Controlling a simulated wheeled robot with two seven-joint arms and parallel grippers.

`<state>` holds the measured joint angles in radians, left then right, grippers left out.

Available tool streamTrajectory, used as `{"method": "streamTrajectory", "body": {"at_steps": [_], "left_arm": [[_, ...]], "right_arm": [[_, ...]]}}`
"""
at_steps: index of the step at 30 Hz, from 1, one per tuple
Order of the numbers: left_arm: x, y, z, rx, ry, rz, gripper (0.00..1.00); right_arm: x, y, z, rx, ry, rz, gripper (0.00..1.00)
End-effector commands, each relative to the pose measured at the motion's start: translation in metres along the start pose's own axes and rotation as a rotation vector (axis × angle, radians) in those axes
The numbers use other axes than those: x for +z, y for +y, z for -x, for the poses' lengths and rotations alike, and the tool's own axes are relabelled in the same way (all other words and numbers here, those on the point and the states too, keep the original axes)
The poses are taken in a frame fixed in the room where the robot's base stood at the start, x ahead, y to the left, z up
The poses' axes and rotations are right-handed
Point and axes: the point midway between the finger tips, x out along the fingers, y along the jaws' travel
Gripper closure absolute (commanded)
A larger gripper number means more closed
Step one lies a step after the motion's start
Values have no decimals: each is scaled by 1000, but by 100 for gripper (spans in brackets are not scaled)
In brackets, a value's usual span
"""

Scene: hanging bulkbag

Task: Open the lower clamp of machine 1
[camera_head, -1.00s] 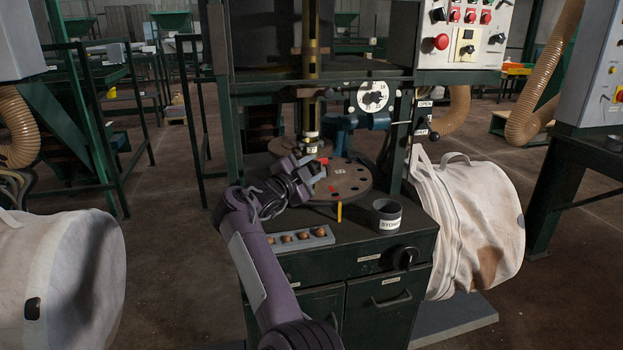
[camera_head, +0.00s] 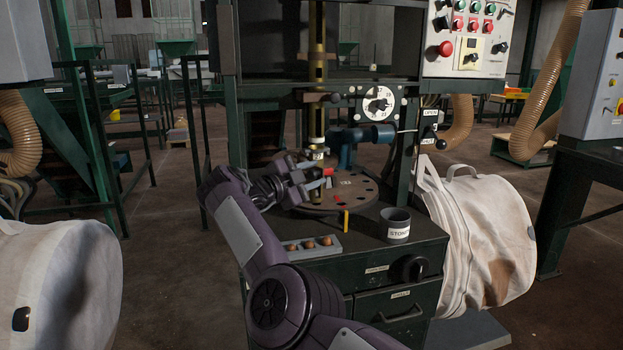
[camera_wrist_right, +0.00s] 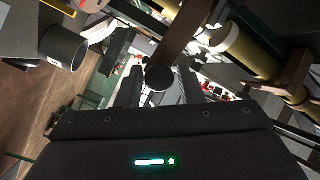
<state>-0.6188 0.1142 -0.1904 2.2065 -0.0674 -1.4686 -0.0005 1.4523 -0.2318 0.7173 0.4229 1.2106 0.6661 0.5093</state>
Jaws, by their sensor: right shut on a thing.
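Machine 1's brass column (camera_head: 317,60) stands upright above a round dark plate with holes (camera_head: 362,193). My right gripper (camera_head: 322,178) is at the column's lower part, just above the plate. In the right wrist view, a dark lever with a round knob (camera_wrist_right: 160,77) lies between the fingers of my right gripper (camera_wrist_right: 162,88). The fingers are shut on it. The brass column also shows in the wrist view (camera_wrist_right: 235,45). My gripper hides most of the lower clamp in the head view. My left gripper is out of view.
A dark cup labelled STONES (camera_head: 396,224) and a grey tray with brown round pieces (camera_head: 312,246) stand on the cabinet top. A yellow peg (camera_head: 346,221) is at the plate's front edge. A dial (camera_head: 380,104) and blue part (camera_head: 365,137) sit behind.

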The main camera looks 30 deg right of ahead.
Motion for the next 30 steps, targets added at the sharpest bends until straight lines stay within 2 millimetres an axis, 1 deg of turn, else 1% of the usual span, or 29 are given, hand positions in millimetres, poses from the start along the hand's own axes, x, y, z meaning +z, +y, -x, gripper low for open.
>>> {"method": "streamTrajectory", "body": {"at_steps": [13, 14, 16, 26, 30], "left_arm": [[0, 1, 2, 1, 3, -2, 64], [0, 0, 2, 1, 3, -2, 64], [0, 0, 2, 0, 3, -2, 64], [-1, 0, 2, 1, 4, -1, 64], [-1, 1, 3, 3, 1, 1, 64]], "right_arm": [[0, 1, -2, 4, 3, 4, 100], [0, 1, -2, 4, 3, 4, 62], [0, 1, -2, 3, 3, 3, 53], [0, 0, -1, 2, 3, 1, 52], [-2, 0, -4, 3, 5, 1, 52]]}}
